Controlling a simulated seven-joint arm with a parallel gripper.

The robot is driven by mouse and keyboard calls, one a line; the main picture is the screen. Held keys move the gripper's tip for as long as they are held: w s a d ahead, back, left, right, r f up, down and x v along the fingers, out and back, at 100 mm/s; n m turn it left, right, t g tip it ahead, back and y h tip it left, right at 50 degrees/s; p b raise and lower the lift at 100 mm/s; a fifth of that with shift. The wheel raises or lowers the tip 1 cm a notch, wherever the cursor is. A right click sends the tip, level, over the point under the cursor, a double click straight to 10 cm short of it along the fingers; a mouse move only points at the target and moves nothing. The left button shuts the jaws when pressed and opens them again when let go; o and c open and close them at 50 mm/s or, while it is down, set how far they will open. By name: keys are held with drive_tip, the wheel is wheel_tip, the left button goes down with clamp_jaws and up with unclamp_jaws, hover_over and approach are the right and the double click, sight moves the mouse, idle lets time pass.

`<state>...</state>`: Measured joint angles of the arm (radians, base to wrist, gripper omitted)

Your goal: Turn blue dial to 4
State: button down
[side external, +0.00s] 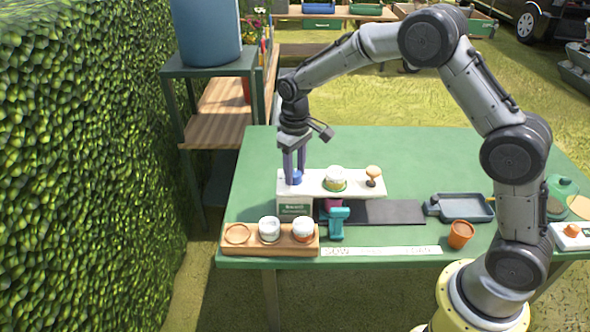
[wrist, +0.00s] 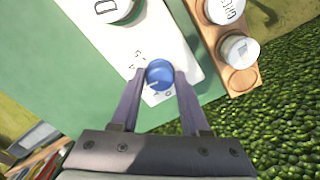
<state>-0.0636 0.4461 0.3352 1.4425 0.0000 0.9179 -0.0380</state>
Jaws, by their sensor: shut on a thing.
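The blue dial (side external: 294,178) sits at the left end of a white panel box (side external: 312,184) on the green table. My gripper (side external: 294,172) points down over it with its two fingers on either side. In the wrist view my gripper (wrist: 160,80) is shut on the blue dial (wrist: 160,73), one finger on each side. A pale mark shows on the dial's top. Small dark markings are printed on the white panel (wrist: 167,40) around the dial, but they are too small to read surely, so I cannot tell the dial's setting.
A white-and-green round knob or jar (side external: 335,178) and a tan knob (side external: 373,174) stand on the same box. A wooden rack (side external: 270,250) with two pale jars is in front. A teal tool (side external: 338,222), terracotta pot (side external: 460,234) and grey tray (side external: 465,207) lie to the right. The table's back is clear.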

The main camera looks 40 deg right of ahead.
sight(295, 173)
drive_tip(key=m, duration=0.7)
drive_tip(key=shift+r, duration=0.1)
idle(0.5)
drive_tip(key=shift+c, duration=2)
unclamp_jaws()
wheel_tip(295, 173, up, 14)
